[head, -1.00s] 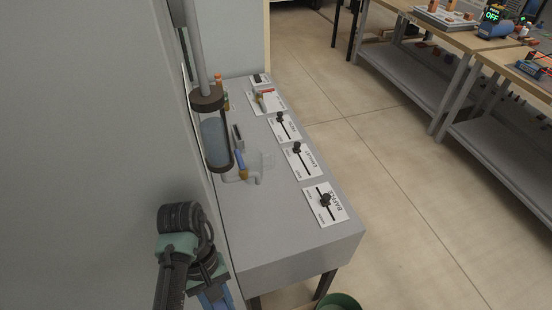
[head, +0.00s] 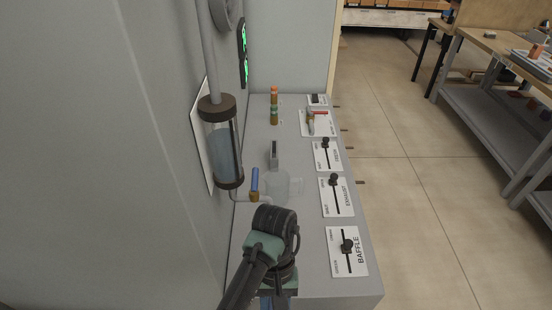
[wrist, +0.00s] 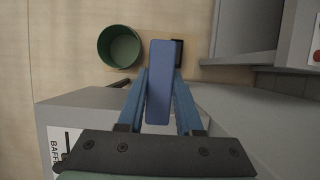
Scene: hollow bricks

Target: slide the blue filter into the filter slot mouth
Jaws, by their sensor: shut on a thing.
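The blue filter (wrist: 160,85) is a flat blue slab, seen end-on in the middle of the wrist view. My gripper (wrist: 161,73) is shut on it, with one blue finger along each side. The filter extends past the fingertips and is in the air. A dark rectangular patch (wrist: 178,50) on a tan area shows just beyond the filter's far end, partly covered by it. I cannot tell whether this is the filter slot mouth. In the head view my arm covers most of the gripper, and the filter is not clearly visible there.
A grey console (head: 310,280) carries slider panels, including the BAFFLE panel (head: 347,252). A clear cylinder (head: 223,150) with blue liquid and a glass vessel (head: 282,187) stand near my arm. A green bin (wrist: 120,46) and a grey cabinet (wrist: 245,30) flank the filter's far end.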

